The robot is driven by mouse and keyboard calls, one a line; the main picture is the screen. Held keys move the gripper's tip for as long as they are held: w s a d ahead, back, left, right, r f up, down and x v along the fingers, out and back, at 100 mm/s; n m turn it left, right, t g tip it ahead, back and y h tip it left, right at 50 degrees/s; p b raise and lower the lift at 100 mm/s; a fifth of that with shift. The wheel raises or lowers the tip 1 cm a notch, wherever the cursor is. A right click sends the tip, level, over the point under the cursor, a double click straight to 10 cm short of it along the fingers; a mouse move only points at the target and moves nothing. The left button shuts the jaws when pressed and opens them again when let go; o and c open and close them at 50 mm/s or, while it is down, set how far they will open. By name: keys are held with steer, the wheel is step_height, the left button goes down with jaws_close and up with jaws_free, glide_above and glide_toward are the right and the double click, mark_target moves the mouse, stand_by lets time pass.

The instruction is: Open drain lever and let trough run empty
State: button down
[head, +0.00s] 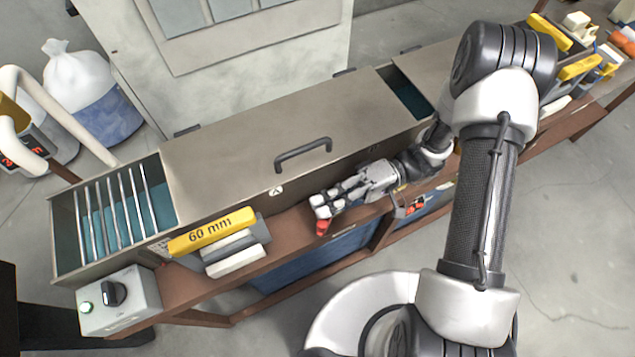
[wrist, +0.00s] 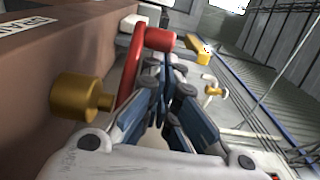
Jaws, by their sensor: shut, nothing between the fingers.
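The long grey-brown trough (head: 215,190) stands on a brown frame. Blue-green liquid (head: 95,225) shows under metal rods at its open left end, and in a smaller opening (head: 405,92) at right. A red lever (wrist: 132,65) with a rounded red end (wrist: 158,40) shows in the wrist view, beside the brown frame. In the head view a small red part (head: 323,227) of it shows just below my fingertips. My gripper (head: 320,207) is shut and empty at the frame's front side. In the wrist view its fingers (wrist: 165,90) are close beside the lever; contact cannot be told.
A brass fitting (wrist: 78,97) sticks out near my gripper. A lid with a black handle (head: 303,150) covers the trough's middle. A yellow "60 mm" block (head: 212,232) and a control box (head: 118,300) sit to the left. A blue bin (head: 315,262) is under the frame.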

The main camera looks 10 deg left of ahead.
steer(key=shift+s+d, duration=0.45)
steer(key=shift+d, duration=0.25)
steer(key=shift+w+d, duration=0.1)
stand_by(1.3)
steer(key=v, duration=0.7)
steer(key=shift+w+d, duration=0.1)
stand_by(0.4)
